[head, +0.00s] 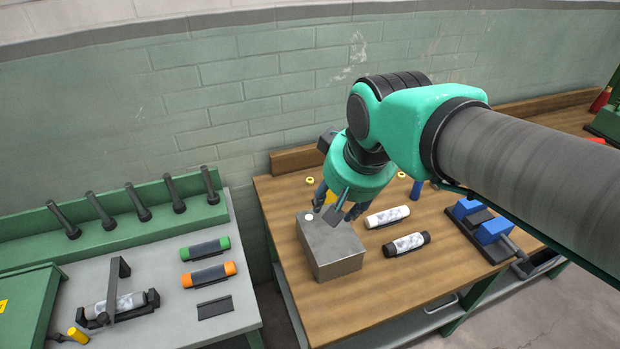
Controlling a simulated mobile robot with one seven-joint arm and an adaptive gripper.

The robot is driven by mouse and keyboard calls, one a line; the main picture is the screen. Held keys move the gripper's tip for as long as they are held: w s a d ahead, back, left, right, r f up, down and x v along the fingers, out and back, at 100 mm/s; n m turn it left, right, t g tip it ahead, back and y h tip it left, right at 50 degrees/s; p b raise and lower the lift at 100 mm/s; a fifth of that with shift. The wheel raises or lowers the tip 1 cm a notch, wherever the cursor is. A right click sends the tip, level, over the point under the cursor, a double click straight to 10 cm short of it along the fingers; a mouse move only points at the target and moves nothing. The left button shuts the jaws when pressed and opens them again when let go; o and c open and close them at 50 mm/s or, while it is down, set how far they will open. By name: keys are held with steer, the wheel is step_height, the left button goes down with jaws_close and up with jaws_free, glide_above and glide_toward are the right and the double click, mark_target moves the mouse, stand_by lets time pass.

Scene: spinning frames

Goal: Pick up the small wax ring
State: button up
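A small pale round piece (309,217) lies on the top left corner of a grey metal block (335,247). Two small yellow rings lie on the wooden bench, a left one (309,180) near the back edge and a right one (401,175) behind my wrist. I cannot tell for sure which of these is the wax ring. My gripper (335,209) points down over the back of the metal block, just right of the pale piece. Its fingers look spread apart, and I see nothing between them. The arm hides part of the bench behind it.
A white roll (387,217) and a black roll (406,244) lie right of the block. A blue vise-like tool (490,230) stands further right. The left bench holds a green roll (205,249), an orange roll (208,275) and several dark pegs. The wood in front of the rolls is clear.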

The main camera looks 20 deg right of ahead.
steer(key=w+d+r+m+g+p, duration=0.1)
steer(key=w+r+p, duration=0.15)
steer(key=w, duration=0.45)
steer(key=w+d+r+p, duration=0.1)
steer(key=w+p, duration=0.2)
steer(key=w, duration=0.4)
steer(key=m+g+p, duration=0.3)
steer(key=g+p, duration=0.1)
steer(key=p, duration=1.1)
glide_above(310, 181)
steer(key=w, duration=0.1)
step_height(310, 181, down, 24)
steer(key=shift+d, duration=0.45)
steer(key=shift+f, duration=0.1)
steer(key=shift+f, duration=4.2)
steer(key=shift+f, duration=0.1)
